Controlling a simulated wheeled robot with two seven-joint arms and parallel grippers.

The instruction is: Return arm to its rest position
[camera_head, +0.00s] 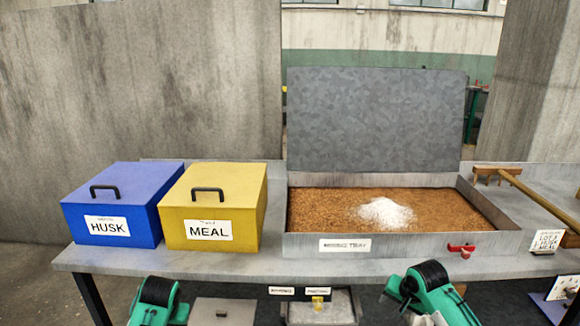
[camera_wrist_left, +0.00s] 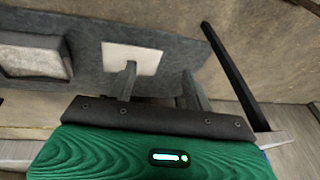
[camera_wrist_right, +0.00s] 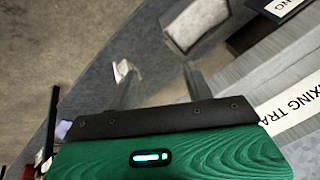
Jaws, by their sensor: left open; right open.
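My left gripper (camera_wrist_left: 160,82) is open and empty; its two fingers stand apart in the left wrist view. In the head view its green and black body (camera_head: 155,300) is at the bottom edge, in front of the table and below the bins. My right gripper (camera_wrist_right: 160,85) is also open and empty. In the head view its green and black body (camera_head: 433,292) is in front of the table, below the right part of the mixing tray (camera_head: 400,246). The fingertips are hard to make out in the head view.
A blue HUSK bin (camera_head: 140,205) and a yellow MEAL bin (camera_head: 245,205) stand closed on the left. The tray holds brown grain (camera_head: 320,208) with a white mound (camera_head: 385,213). A wooden-handled tool (camera_head: 530,192) lies right.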

